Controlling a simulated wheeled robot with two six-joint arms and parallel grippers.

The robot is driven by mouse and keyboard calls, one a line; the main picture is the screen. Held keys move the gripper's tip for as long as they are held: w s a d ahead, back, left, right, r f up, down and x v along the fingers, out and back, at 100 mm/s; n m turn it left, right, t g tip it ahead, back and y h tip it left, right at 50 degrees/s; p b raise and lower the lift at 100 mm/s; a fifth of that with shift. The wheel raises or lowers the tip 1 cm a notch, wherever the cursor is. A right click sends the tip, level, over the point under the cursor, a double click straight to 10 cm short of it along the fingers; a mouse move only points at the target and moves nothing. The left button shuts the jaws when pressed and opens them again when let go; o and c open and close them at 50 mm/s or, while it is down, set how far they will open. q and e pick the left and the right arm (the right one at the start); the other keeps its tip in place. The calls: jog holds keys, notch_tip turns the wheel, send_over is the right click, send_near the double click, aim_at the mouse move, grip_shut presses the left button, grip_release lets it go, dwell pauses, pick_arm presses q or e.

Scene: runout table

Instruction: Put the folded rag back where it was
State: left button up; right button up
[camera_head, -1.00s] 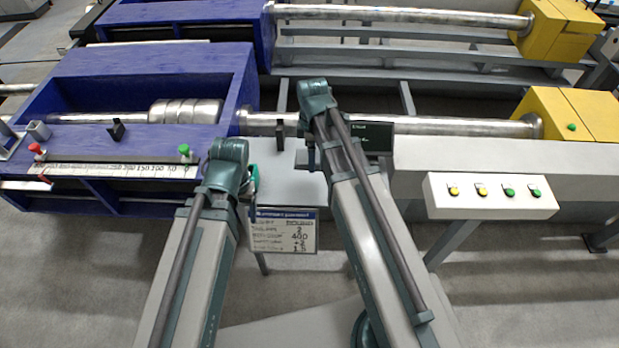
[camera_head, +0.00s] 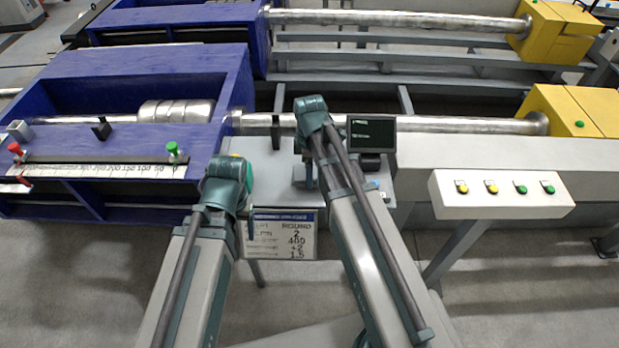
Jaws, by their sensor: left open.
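I cannot make out the folded rag in this view; my arms hide parts of the small grey table (camera_head: 268,160). My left gripper (camera_head: 249,222) is at the table's front left corner, open, its fingers mostly hidden behind its own wrist. A small teal patch shows beside that wrist; I cannot tell whether it is part of my gripper or something else. My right gripper (camera_head: 308,172) is over the table's right part, mostly hidden by its arm, so its jaws cannot be judged.
A dark display (camera_head: 371,133) stands at the table's right. A written sign (camera_head: 280,238) hangs at its front. A blue machine bed (camera_head: 130,65) is left; a button box (camera_head: 500,193) is right. A metal bar (camera_head: 450,124) runs behind the table.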

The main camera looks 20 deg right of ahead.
pick_arm(q)
jog(key=shift+f+b, duration=0.3)
jog(key=shift+f, duration=0.5)
pick_arm(e)
jog(key=shift+f, duration=0.75)
jog(key=shift+f, duration=0.2)
jog(key=o, duration=0.9)
pick_arm(q)
jog(key=shift+f, duration=0.1)
pick_arm(e)
jog(key=shift+r, duration=0.1)
pick_arm(q)
notch_tip(320, 180, up, 12)
jog(key=p, duration=1.2)
pick_arm(e)
notch_tip(320, 180, up, 12)
jog(key=shift+r, duration=0.15)
jog(key=shift+f, duration=0.2)
pick_arm(q)
notch_tip(320, 180, down, 12)
jog(key=b, duration=1.2)
pick_arm(e)
notch_tip(320, 180, down, 12)
jog(key=shift+r, duration=0.1)
